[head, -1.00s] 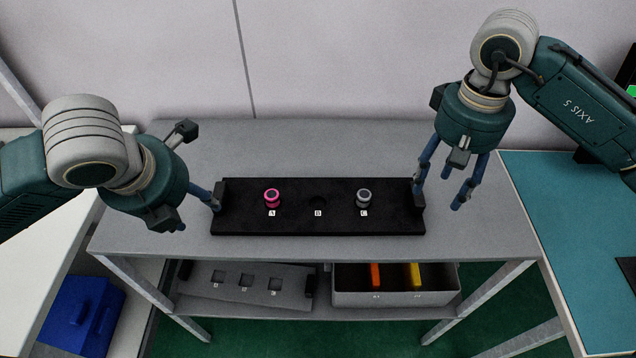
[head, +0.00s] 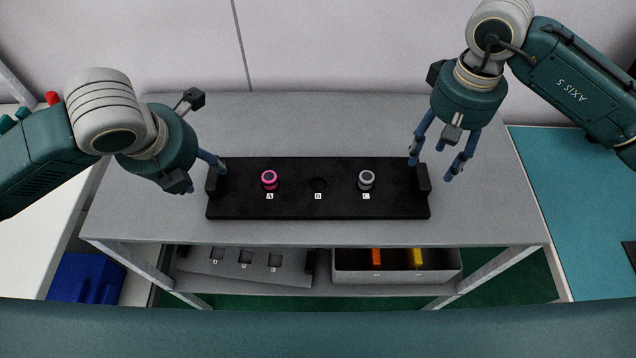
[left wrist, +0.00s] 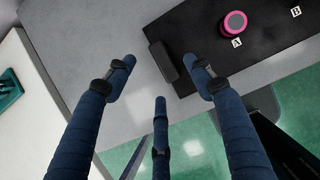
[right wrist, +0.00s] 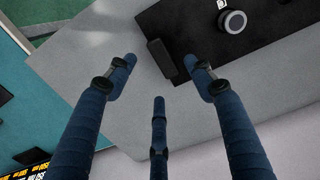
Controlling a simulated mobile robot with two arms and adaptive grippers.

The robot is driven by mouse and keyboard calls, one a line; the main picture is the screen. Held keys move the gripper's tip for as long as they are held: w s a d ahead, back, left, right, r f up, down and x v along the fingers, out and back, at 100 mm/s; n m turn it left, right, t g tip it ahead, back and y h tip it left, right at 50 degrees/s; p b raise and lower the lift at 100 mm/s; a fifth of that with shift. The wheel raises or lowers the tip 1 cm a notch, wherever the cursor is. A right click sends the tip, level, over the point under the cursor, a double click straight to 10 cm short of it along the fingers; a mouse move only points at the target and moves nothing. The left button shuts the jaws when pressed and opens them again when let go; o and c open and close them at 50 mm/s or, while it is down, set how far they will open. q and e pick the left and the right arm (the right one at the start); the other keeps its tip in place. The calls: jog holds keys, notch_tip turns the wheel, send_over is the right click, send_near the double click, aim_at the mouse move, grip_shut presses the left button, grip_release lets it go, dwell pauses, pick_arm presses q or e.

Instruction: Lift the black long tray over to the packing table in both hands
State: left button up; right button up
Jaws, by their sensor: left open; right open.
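The black long tray (head: 318,205) lies flat on the grey table, with a raised grip block at each end. A pink ring-topped piece (head: 269,181) sits at slot A and a grey one (head: 366,180) at slot C; slot B is empty. My left gripper (head: 205,175) is open near the left end block, which shows between its fingers in the left wrist view (left wrist: 163,62). My right gripper (head: 436,165) is open near the right end block, also seen in the right wrist view (right wrist: 161,58). I cannot tell whether any finger touches the tray.
The grey table (head: 318,125) has free room behind the tray. Its lower shelf holds a grey slotted tray (head: 245,268) and a grey bin (head: 397,278) with orange and yellow pieces. A teal-topped table (head: 565,200) stands at right, a white surface (head: 35,225) at left.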

aim_at(210, 173)
pick_arm(q)
jog(key=x, duration=0.7)
pick_arm(e)
notch_tip(210, 173, down, 7)
jog(key=shift+r, duration=0.1)
pick_arm(q)
jog(key=shift+s, duration=0.1)
jog(key=shift+c, duration=0.3)
pick_arm(e)
jog(key=shift+s, duration=0.1)
jog(key=shift+c, duration=0.3)
pick_arm(q)
grip_shut()
pick_arm(e)
grip_shut()
pick_arm(q)
jog(key=shift+w+r, duration=0.25)
jog(key=shift+r, duration=0.1)
pick_arm(e)
jog(key=shift+w+r, duration=0.2)
